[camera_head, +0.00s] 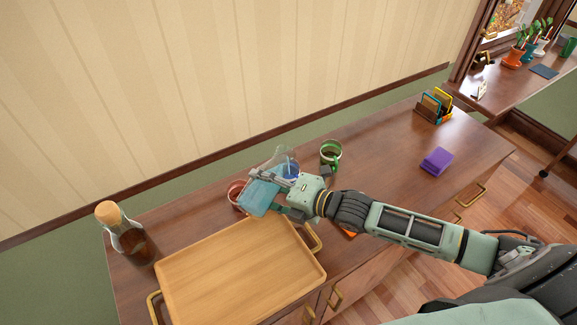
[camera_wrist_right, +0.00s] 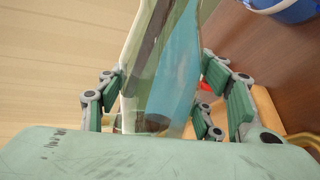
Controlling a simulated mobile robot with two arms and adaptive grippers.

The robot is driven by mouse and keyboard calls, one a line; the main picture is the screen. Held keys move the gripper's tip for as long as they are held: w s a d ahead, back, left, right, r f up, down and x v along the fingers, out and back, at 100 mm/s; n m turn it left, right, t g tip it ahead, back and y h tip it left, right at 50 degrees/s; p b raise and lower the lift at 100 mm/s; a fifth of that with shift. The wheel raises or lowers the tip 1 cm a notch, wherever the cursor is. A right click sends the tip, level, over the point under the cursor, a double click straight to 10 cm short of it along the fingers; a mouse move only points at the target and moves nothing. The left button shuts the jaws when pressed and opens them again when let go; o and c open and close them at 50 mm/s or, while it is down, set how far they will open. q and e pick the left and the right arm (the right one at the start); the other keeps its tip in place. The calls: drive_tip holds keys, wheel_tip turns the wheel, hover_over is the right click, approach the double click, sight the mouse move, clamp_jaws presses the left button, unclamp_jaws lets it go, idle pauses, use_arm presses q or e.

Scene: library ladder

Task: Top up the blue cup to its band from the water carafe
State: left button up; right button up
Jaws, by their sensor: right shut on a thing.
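My right gripper (camera_head: 277,195) is shut on the clear glass water carafe (camera_head: 261,196), which holds pale blue water. In the right wrist view the carafe (camera_wrist_right: 165,70) stands between the green finger pads of my gripper (camera_wrist_right: 170,100). The blue cup (camera_head: 291,171) is on the cabinet top just behind the gripper, partly hidden by the carafe and fingers. Part of the cup (camera_wrist_right: 285,8) shows at the top right of the wrist view, apart from the carafe there. My left gripper is out of view.
A reddish cup (camera_head: 236,194) is close left of the carafe, and a green mug (camera_head: 331,155) is right of the blue cup. A wooden tray (camera_head: 240,275) lies in front. A corked bottle of brown liquid (camera_head: 128,238) stands left. A purple block (camera_head: 436,160) is right, with clear space around it.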

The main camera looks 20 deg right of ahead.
drive_tip(key=shift+a+r, duration=0.1)
drive_tip(key=shift+r, duration=0.05)
drive_tip(key=shift+s+a+f+n, duration=0.25)
drive_tip(key=shift+s+a+n, duration=0.15)
drive_tip(key=shift+a+n, duration=0.1)
drive_tip(key=shift+w+d+r+n+t+h+p, duration=0.1)
drive_tip(key=shift+r+n+t+h+p, duration=0.1)
drive_tip(key=shift+r+n+p, duration=0.15)
drive_tip(key=shift+w+d+r+n+t+h+p, duration=0.1)
drive_tip(key=shift+r+n+t+p, duration=0.15)
drive_tip(key=shift+r, duration=0.2)
drive_tip(key=shift+s, duration=0.1)
